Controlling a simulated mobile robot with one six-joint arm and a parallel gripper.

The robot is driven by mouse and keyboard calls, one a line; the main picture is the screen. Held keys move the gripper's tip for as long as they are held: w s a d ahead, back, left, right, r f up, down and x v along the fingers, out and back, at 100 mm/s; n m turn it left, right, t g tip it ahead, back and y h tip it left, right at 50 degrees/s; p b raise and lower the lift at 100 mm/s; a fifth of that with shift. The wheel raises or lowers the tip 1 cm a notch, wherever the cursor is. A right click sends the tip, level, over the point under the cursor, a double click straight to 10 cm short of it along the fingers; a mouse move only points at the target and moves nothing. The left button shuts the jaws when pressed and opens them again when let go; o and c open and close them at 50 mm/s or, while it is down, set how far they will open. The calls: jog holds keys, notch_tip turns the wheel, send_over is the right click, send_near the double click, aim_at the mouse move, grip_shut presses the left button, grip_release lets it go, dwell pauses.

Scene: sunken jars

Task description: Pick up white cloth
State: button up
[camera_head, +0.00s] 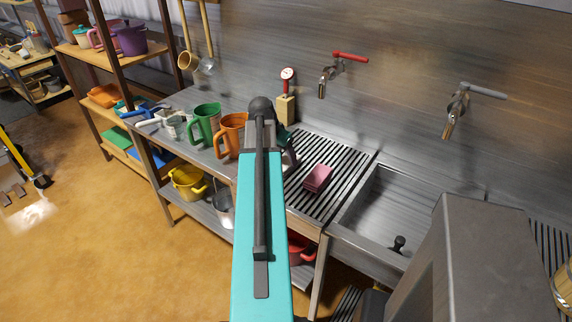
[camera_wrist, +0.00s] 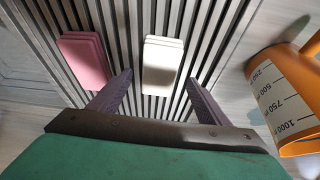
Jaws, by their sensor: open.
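A white cloth (camera_wrist: 162,65), a folded stack with rounded corners, lies on the slatted drainboard in the wrist view. My gripper (camera_wrist: 158,78) is open and empty. Its two purple-grey fingers point toward the cloth, one tip near its lower left and one to its lower right. They do not appear to grip it; the exact height gap is hard to tell. In the head view my arm hides the cloth and most of the gripper.
A pink folded cloth (camera_wrist: 85,61) lies left of the white one; the head view shows it on the drainboard (camera_head: 343,158). An orange measuring jug (camera_wrist: 286,98) stands close on the right. A green jug (camera_head: 204,124), a sink (camera_head: 385,205) and wall taps (camera_head: 333,72) are nearby.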

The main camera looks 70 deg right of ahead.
aim_at(286, 161)
jog(key=shift+p+x, duration=0.75)
jog(key=shift+x, duration=1.5)
jog(key=shift+s, duration=0.1)
jog(key=c, duration=1.2)
jog(key=shift+o, duration=0.2)
jog(key=shift+r, duration=0.1)
notch_tip(286, 161, up, 10)
jog(key=b, duration=0.2)
